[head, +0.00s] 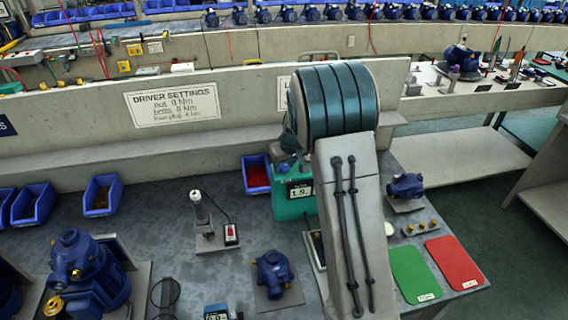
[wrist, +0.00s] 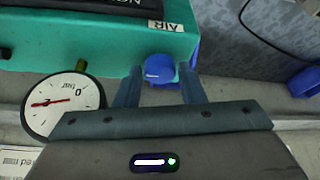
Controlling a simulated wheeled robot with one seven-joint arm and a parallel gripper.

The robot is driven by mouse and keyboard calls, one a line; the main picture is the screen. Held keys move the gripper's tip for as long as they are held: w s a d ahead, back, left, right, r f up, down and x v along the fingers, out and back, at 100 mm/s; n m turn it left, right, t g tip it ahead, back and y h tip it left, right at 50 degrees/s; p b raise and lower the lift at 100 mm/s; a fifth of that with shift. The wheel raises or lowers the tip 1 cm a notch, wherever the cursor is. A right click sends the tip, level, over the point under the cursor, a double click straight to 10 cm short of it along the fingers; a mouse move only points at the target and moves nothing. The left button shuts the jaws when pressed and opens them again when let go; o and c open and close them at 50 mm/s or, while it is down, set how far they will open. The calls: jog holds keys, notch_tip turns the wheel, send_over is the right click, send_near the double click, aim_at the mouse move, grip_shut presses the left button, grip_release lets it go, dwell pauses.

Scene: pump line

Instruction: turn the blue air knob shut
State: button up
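The blue air knob (wrist: 159,68) sticks out from the teal box (wrist: 60,52) near its AIR label (wrist: 169,26) in the wrist view. It has a pale mark across its face. My gripper (wrist: 160,84) is open, one finger to each side of the knob, with a gap visible on both sides. I cannot tell how deep the knob sits between the fingertips. In the head view the teal box (head: 292,208), with a display reading about 1.9, is partly covered by my arm.
A round white gauge (wrist: 63,104) with a red needle stands left of my gripper. Blue bins (head: 256,176) and a small tool stand (head: 208,222) are left of the box. A blue pump (head: 272,272) sits in front. Green (head: 415,272) and red (head: 454,262) mats lie right.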

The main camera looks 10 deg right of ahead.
jog(key=c, duration=0.5)
jog(key=shift+m, duration=0.3)
jog(key=m+h+p, duration=0.1)
jog(key=m+p, duration=0.1)
jog(key=m, duration=0.1)
jog(key=shift+a+r+m+h, duration=0.2)
jog(key=shift+m+h, duration=0.1)
jog(key=shift+h, duration=0.1)
jog(key=m+p, duration=0.1)
jog(key=m, duration=0.1)
jog(key=m+h+p, duration=0.1)
jog(key=m+p, duration=0.1)
jog(key=shift+a+f+m+h, duration=0.1)
jog(key=shift+m+h, duration=0.2)
jog(key=m, duration=0.2)
jog(key=m+g+h+p, duration=0.1)
jog(key=m, duration=0.1)
jog(key=shift+w+a+f+m, duration=0.1)
jog(key=shift+w+m, duration=0.05)
jog(key=shift+m, duration=0.15)
jog(key=shift+w+m+g+h, duration=0.1)
jog(key=shift+m+g+h, duration=0.3)
jog(key=shift+m, duration=0.7)
jog(key=shift+m+g+h, duration=0.1)
jog(key=shift+m+g, duration=0.5)
jog(key=shift+m, duration=0.5)
